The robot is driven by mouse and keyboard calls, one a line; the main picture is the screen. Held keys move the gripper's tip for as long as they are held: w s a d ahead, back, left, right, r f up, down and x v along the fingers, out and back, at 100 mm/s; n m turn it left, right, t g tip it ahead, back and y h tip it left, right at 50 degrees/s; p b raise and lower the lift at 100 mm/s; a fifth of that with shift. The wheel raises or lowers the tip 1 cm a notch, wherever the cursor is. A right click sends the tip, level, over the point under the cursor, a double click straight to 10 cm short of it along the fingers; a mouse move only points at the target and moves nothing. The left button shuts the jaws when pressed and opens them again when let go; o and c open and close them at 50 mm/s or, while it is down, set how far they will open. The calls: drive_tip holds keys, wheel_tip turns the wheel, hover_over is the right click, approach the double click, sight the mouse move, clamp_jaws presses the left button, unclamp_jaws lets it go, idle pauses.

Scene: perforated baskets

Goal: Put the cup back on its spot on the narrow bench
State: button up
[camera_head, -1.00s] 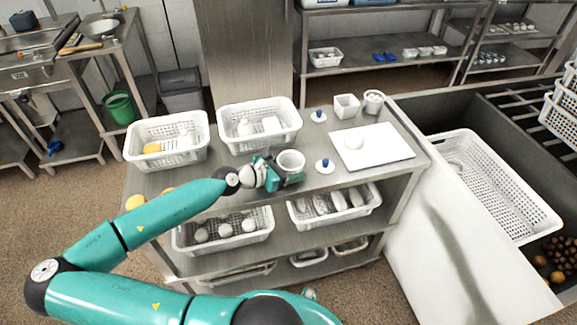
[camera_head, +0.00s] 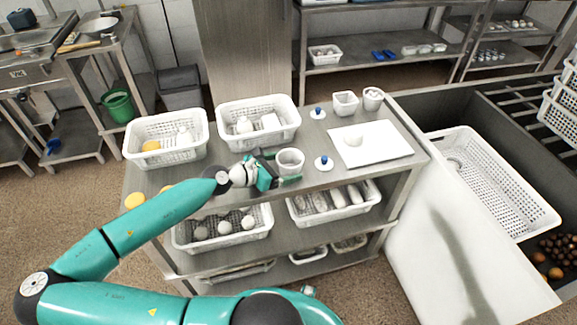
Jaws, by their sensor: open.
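A white cup (camera_head: 290,162) stands upright on the top of the narrow metal bench (camera_head: 228,192), near its front middle. My gripper (camera_head: 283,168) is open just left of the cup, with its fingers near the cup's left side. One finger shows at the cup's lower front and the other behind its left edge. I cannot tell whether either finger touches the cup.
Two perforated baskets (camera_head: 167,138) (camera_head: 259,122) stand at the back left of the bench. A blue-knobbed lid (camera_head: 324,163) lies right of the cup. A white board (camera_head: 370,143) with a round white thing is farther right. Two small containers (camera_head: 345,103) (camera_head: 373,99) stand behind it.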

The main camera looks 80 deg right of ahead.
drive_tip(key=v, duration=0.9)
drive_tip(key=shift+w+a, duration=0.15)
drive_tip(key=shift+w, duration=0.05)
